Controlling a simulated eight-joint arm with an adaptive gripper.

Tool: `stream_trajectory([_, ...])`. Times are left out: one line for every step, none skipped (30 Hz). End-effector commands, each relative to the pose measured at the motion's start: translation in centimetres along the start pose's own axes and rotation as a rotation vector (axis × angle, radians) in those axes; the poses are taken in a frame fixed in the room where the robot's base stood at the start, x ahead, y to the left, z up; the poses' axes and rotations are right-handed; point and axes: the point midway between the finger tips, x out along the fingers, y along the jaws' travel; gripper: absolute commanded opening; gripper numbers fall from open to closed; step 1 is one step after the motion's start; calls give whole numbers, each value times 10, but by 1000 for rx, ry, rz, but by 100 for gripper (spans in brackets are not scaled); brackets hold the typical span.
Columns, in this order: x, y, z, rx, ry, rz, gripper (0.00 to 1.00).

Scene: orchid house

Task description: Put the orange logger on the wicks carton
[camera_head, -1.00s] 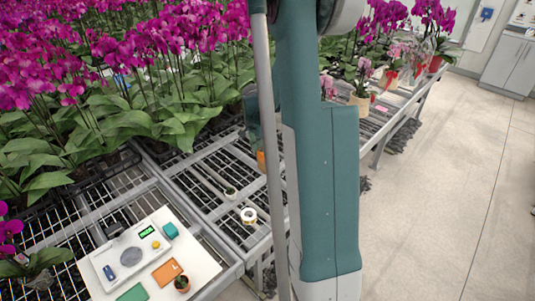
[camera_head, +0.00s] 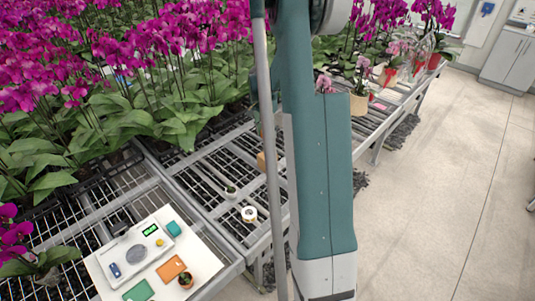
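An orange flat rectangular item (camera_head: 171,268) lies on a white board (camera_head: 208,262) at the lower left. A small yellow-orange round item (camera_head: 160,243) sits near the scale's display. I cannot tell which of them, if either, is the orange logger. A teal box (camera_head: 173,229) and a green flat item (camera_head: 138,291) are also on the board. No lettering is readable, so I cannot tell which thing is the wicks carton. Another orange-brown thing (camera_head: 261,162) shows partly behind my arm on the bench. My gripper is not visible; my arm fills the middle of the view.
A scale (camera_head: 134,254) with a green display and a blue item (camera_head: 115,270) are on the board. A small potted plant (camera_head: 186,280) stands at its edge. A white roll (camera_head: 249,214) and small pot (camera_head: 230,191) stand on the slatted bench. Dense orchids (camera_head: 110,90) crowd behind.

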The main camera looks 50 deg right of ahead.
Motion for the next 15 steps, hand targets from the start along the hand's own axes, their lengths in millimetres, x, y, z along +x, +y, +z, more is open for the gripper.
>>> stream_trajectory([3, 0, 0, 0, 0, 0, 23])
stream_trajectory([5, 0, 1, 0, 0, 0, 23])
stream_trajectory([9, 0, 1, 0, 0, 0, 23])
stream_trajectory([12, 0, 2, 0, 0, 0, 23])
stream_trajectory([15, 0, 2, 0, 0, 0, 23])
stream_trajectory([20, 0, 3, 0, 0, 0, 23])
stream_trajectory([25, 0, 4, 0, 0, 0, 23])
stream_trajectory([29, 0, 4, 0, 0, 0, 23])
stream_trajectory([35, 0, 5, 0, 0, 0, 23])
stream_trajectory([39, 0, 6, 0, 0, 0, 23])
stream_trajectory([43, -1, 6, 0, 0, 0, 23])
stream_trajectory([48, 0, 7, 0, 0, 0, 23])
stream_trajectory([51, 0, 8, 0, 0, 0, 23])
stream_trajectory([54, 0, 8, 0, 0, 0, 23])
stream_trajectory([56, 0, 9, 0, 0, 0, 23])
